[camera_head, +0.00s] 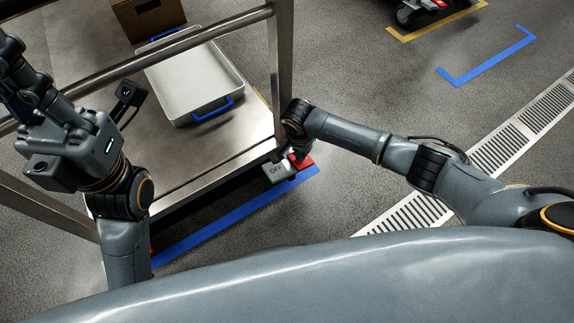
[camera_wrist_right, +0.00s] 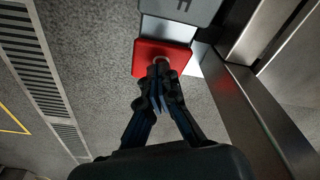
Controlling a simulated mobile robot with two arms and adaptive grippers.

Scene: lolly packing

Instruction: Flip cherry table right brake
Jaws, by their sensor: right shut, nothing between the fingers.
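The right brake has a red pedal (camera_head: 301,162) beside a grey pedal marked OFF (camera_head: 277,172), at the table's near right corner. In the right wrist view the red pedal (camera_wrist_right: 143,57) is a flat square, with the grey lettered pedal (camera_wrist_right: 182,9) beyond it. My right gripper (camera_wrist_right: 159,73) is shut and empty, its fingertips over the red pedal; I cannot tell if they touch. In the head view my wrist hides most of this gripper. My left gripper (camera_head: 12,62) is at the upper left, cut by the edge, its fingers unclear.
The steel table (camera_head: 200,160) has a metal leg (camera_head: 282,62) just behind the brake. A white tray with blue handles (camera_head: 193,75) and a cardboard box (camera_head: 147,17) stand on it. Blue tape (camera_head: 232,219) and a drain grate (camera_head: 405,214) mark the floor.

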